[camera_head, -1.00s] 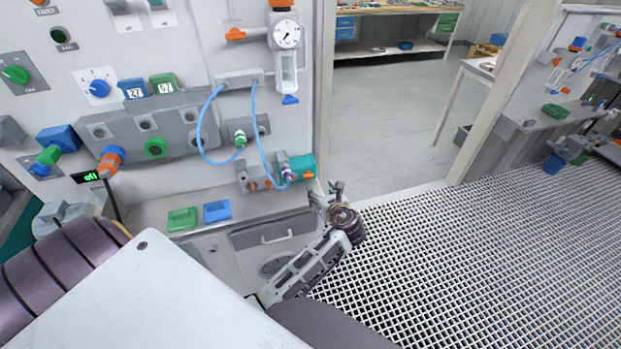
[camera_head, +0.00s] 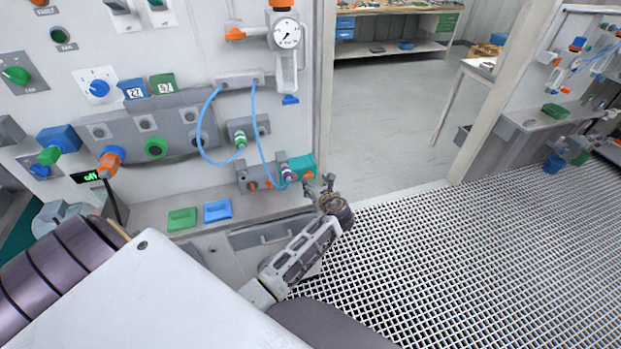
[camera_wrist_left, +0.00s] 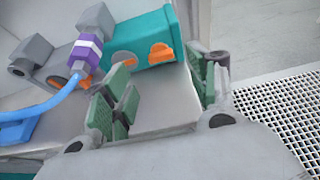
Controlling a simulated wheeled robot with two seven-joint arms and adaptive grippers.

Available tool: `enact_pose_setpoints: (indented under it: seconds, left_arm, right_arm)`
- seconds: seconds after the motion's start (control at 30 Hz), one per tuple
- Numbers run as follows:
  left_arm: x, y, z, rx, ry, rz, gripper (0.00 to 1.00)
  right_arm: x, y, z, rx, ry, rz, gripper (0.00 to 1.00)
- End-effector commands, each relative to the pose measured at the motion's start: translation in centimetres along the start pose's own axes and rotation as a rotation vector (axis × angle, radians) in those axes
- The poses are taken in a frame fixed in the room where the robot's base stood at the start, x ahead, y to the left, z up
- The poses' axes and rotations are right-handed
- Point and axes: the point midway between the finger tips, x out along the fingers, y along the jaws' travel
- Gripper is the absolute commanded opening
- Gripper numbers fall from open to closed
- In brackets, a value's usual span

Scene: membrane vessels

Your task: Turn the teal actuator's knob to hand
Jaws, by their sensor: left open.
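The teal actuator (camera_head: 301,164) is at the right end of the low grey valve block on the wall panel. My left gripper (camera_head: 326,184) is just right of and slightly below the actuator in the head view. In the wrist view my left gripper (camera_wrist_left: 163,88) is open, with green-padded fingers spread below the knob and nothing between them. The fingers look apart from the knob. My right gripper is not in view.
A purple fitting (camera_wrist_left: 86,52) with a blue hose (camera_wrist_left: 40,107) stands left of the actuator. Green (camera_head: 182,219) and blue (camera_head: 217,211) trays lie on the ledge below. The doorway post is right of the panel. Open grating floor (camera_head: 450,260) lies to the right.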

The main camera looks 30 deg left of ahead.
Motion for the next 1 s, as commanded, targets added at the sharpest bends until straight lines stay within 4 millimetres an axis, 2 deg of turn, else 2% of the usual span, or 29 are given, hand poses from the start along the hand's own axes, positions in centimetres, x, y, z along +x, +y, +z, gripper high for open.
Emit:
enact_pose_setpoints:
  seconds: [0.1,0.5,0.7,1.0]
  left_arm:
    - [1.6,0.1,0.1,-0.001,-0.001,0.002,0.59]
    - [5.8,0.0,0.0,0.0,0.0,0.001,0.59]
    - [6.8,0.0,0.1,-0.001,0.0,0.001,0.59]
    - [7.0,0.0,0.1,-0.001,0.0,0.0,0.59]
  right_arm:
    - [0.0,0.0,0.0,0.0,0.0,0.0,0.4]
    - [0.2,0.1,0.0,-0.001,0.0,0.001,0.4]
    - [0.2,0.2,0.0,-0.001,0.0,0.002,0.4]
    - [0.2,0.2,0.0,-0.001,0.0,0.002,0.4]
